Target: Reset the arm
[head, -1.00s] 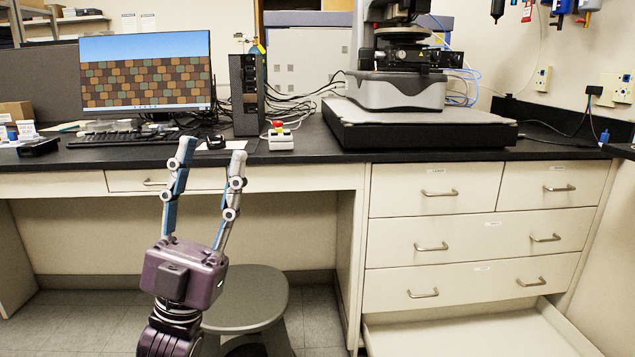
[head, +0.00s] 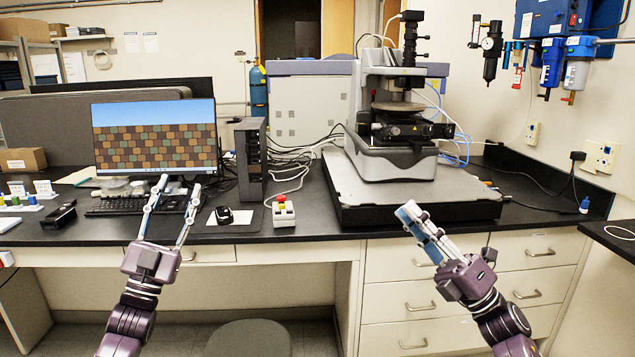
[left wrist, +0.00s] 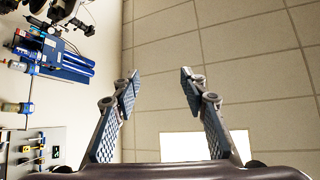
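In the head view my left gripper (head: 176,187) points up in front of the bench, over the area between the keyboard and the black mouse. Its two fingers stand apart with nothing between them. The left wrist view also shows this gripper (left wrist: 159,82) open and empty, with ceiling tiles behind it. My right gripper (head: 412,213) is in front of the bench, below the instrument base, tilted up and to the left. Its fingers overlap in this view, so its opening cannot be told. No object shows in it.
The stylus profiler (head: 398,150) stands on a dark base (head: 420,212) on the black bench. A monitor (head: 155,135), a computer tower (head: 250,158) and a red-topped control box (head: 283,212) stand left of it. Blue air filters (head: 565,62) hang on the right wall. A stool (head: 248,340) stands below.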

